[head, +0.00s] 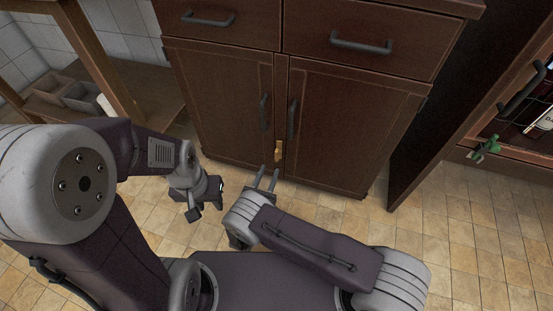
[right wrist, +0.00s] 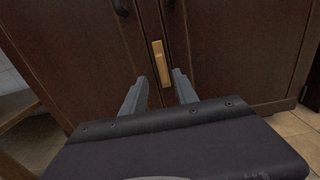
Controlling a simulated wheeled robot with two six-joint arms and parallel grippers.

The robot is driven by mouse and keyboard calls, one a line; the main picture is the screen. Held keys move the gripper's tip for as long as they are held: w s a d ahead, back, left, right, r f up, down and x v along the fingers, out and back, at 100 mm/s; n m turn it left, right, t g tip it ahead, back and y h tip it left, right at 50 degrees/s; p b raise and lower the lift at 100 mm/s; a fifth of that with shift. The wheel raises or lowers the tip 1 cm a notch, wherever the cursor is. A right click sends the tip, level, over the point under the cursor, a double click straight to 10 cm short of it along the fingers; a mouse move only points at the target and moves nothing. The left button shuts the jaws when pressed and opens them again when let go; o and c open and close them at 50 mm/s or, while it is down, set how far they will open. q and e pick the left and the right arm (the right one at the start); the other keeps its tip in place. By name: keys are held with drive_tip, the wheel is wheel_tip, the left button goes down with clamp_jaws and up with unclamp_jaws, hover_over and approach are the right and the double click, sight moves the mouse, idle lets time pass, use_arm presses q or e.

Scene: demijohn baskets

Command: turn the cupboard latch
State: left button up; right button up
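The cupboard latch (head: 279,150) is a small brass-coloured bar at the seam between the two lower doors of the dark wooden cupboard (head: 340,125). In the right wrist view the latch (right wrist: 160,63) stands close to upright, tilted slightly. My right gripper (head: 268,178) is just below and in front of the latch, apart from it. Its two fingers (right wrist: 158,84) are spread, with nothing between them. My left gripper (head: 205,213) hangs to the left above the floor; its fingers look apart and empty.
Two dark door handles flank the seam above the latch (head: 292,119). Drawers with handles (head: 361,43) are above. A wooden shelf unit with grey bins (head: 82,97) stands left. An open door panel (head: 432,130) and a cabinet with a green object (head: 485,149) are right. The tiled floor is clear.

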sight(276, 157)
drive_tip(key=b+x, duration=0.4)
drive_tip(key=x, duration=0.4)
drive_tip(key=shift+w+d+f+b, duration=0.1)
drive_tip(key=shift+b, duration=0.3)
drive_tip(key=shift+w+d, duration=0.15)
drive_tip(key=shift+w, duration=0.25)
clamp_jaws()
